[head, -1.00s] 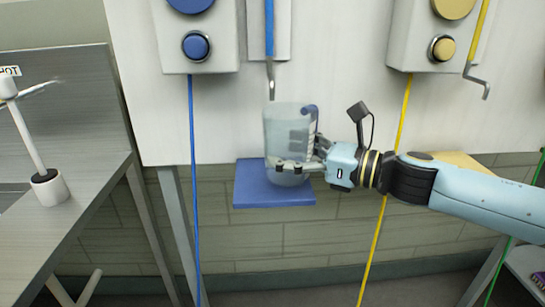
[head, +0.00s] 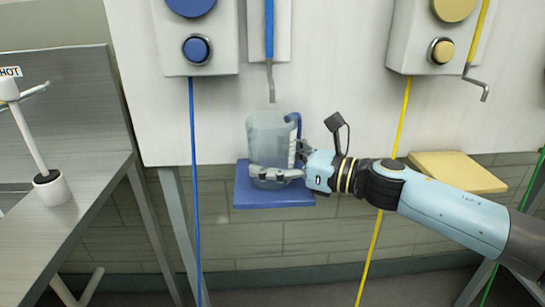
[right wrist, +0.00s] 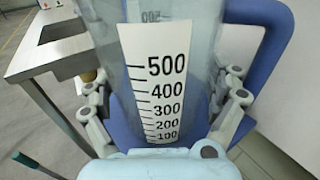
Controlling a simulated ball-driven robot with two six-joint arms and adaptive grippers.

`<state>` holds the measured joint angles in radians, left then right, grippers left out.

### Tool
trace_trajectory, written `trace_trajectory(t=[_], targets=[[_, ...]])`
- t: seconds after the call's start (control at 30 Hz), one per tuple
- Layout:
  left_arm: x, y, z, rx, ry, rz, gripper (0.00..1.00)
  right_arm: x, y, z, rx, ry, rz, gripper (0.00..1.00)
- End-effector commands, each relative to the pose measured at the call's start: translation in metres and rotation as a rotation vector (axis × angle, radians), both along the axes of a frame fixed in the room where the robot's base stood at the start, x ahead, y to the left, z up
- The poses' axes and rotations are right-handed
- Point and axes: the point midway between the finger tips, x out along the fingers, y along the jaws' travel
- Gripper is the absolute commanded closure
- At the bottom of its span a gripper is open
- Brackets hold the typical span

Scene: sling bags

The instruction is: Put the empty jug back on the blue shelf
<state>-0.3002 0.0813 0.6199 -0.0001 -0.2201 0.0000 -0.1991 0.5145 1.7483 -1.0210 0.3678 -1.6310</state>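A clear jug (head: 268,138) with a blue handle stands upright over the blue shelf (head: 285,199) in the head view. My right gripper (head: 276,176) reaches in from the right with its fingers around the jug's lower part. In the right wrist view the jug (right wrist: 205,60) fills the middle, with its white scale facing me and a finger on each side. It looks empty. Its base overlaps the shelf; I cannot tell whether it rests on it, as fingers partly hide the bottom. My left gripper is not in view.
A yellow shelf (head: 462,172) is at the right, behind my right arm. A metal table (head: 85,195) with a white stand (head: 36,145) is at the left. Blue and yellow cords hang down the wall.

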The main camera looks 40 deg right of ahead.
Motion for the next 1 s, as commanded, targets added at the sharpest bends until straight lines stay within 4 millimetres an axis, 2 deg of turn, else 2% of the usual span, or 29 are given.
trace_trajectory(t=[0.4, 0.57, 0.8, 1.0], targets=[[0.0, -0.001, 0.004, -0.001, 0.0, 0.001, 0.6, -0.002, -0.001, 0.004, -0.002, 0.0, 0.0, 0.0], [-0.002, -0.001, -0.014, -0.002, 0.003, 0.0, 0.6, -0.023, -0.01, -0.002, -0.007, 0.003, 0.005, 0.0], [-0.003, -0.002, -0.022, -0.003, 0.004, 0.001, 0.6, -0.045, -0.022, 0.002, -0.004, 0.004, 0.002, 0.0], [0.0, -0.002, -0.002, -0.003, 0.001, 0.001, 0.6, -0.065, -0.032, 0.009, -0.001, 0.004, 0.001, 0.0]])
